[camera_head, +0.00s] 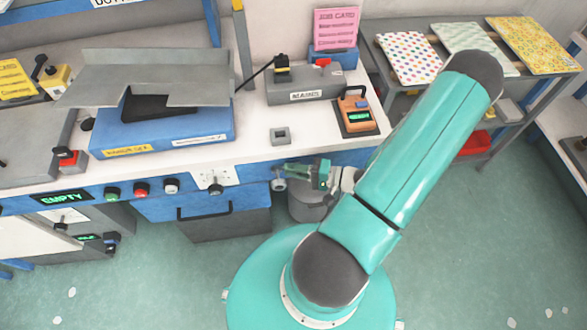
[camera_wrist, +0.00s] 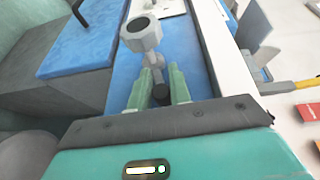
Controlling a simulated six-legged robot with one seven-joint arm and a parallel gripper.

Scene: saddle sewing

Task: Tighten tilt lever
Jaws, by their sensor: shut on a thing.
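The tilt lever (camera_wrist: 141,34) is a grey piece with an octagonal hub and a short arm ending in a dark knob. In the wrist view the dark knob (camera_wrist: 161,93) sits between the two green fingers of my gripper (camera_wrist: 160,82), which is shut on it. In the head view my gripper (camera_head: 298,173) is at the blue front face of the bench, and the lever's round hub (camera_head: 279,185) shows just left of the fingers. The rest of the lever is mostly hidden there by my gripper.
The white bench top (camera_head: 240,125) is just above, with a small grey square block (camera_head: 280,136), an orange device (camera_head: 356,110) and a MAINS box (camera_head: 304,88). A dial plate (camera_head: 214,178) is to the left. A grey bin (camera_head: 310,207) stands below my gripper.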

